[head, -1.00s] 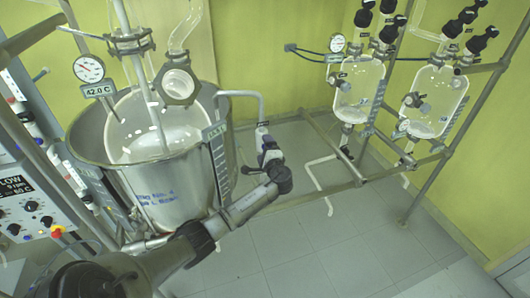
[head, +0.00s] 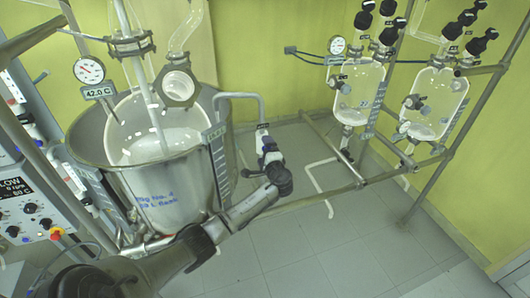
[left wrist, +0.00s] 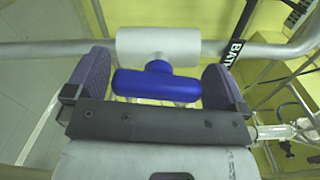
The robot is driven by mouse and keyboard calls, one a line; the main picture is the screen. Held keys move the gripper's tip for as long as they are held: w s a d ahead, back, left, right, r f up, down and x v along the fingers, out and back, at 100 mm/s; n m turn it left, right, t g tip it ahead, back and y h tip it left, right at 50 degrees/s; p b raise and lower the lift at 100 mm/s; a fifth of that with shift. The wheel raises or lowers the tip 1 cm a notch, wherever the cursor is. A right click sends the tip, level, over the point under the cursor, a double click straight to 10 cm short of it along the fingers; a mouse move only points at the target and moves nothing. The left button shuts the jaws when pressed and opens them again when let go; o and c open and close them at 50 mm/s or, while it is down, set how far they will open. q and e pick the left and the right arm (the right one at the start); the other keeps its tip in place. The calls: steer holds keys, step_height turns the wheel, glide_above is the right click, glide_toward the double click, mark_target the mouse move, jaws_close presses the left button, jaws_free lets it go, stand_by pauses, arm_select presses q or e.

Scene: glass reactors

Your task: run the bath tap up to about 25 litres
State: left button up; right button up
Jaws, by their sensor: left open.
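The bath (head: 160,195) is a large grey metal vessel at the left of the head view, with a glass vessel inside it. A bent metal tap pipe (head: 240,95) runs from its rim to a valve on the right. In the left wrist view the tap's blue T-shaped handle (left wrist: 157,84) sits on a grey valve body (left wrist: 158,45). My left gripper (head: 268,150) is at this valve. Its open fingers (left wrist: 158,85) stand on either side of the blue handle, with gaps visible. A small display (head: 215,132) on the bath is too small to read. My right gripper is out of view.
A level scale (head: 221,168) runs down the bath's right side. A dial gauge (head: 89,70) and a 42.0 C display (head: 99,92) are at its left. Glass vessels (head: 359,92) hang on a pipe frame at the right.

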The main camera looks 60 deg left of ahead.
arm_select(q)
steer(key=p+v, duration=0.1)
steer(key=v, duration=1.2)
steer(key=shift+d, duration=0.4)
steer(key=shift+s, duration=0.15)
stand_by(6.2)
